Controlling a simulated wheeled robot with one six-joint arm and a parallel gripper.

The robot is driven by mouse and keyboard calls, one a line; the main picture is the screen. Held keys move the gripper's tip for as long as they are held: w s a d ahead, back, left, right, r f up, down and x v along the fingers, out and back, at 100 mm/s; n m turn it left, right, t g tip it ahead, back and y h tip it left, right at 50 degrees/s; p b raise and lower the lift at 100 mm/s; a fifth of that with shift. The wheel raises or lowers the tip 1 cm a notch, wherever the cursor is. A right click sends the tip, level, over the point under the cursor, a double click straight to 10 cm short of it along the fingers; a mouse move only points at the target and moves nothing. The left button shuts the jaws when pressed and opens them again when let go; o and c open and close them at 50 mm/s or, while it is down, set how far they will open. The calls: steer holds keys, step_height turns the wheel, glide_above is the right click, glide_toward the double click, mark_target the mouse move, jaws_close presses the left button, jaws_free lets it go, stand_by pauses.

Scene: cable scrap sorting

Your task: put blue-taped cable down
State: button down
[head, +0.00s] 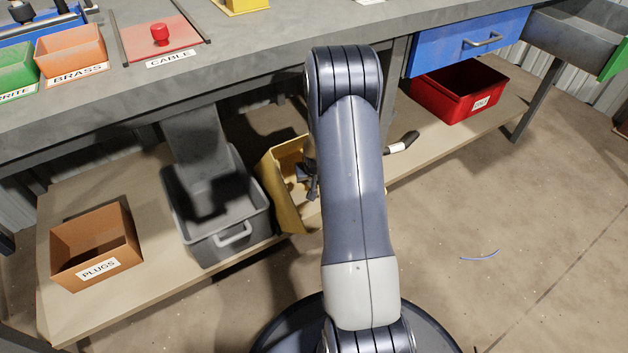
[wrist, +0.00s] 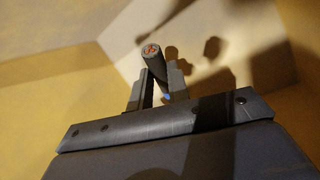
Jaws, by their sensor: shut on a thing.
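My gripper (wrist: 160,88) is shut on a dark cable (wrist: 151,58) in the wrist view. The cable's cut end with reddish copper cores points up past the fingertips. A small patch of blue (wrist: 167,98) shows low between the fingers. Yellow walls (wrist: 60,35) surround the gripper in that view. In the head view, part of my gripper (head: 308,178) shows beside my arm, in the mouth of a yellow bin (head: 277,198) on the lower shelf. My arm hides the rest of the bin and gripper. I cannot tell whether the cable touches the bin.
A grey bin (head: 212,245) stands left of the yellow bin, then an orange PLUGS bin (head: 130,240). A red bin (head: 440,108) is at right. A dark piece with a white band (head: 402,144) shows beside my arm. A thin blue strand (head: 480,257) lies on the floor.

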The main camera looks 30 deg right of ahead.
steer(key=c, duration=1.3)
jaws_free()
steer(key=shift+c, duration=0.2)
steer(key=p+v, duration=0.3)
steer(key=v, duration=0.3)
steer(key=shift+r, duration=0.4)
steer(key=shift+s+a+r, duration=0.1)
steer(key=shift+s+r, duration=0.2)
steer(key=shift+r, duration=0.1)
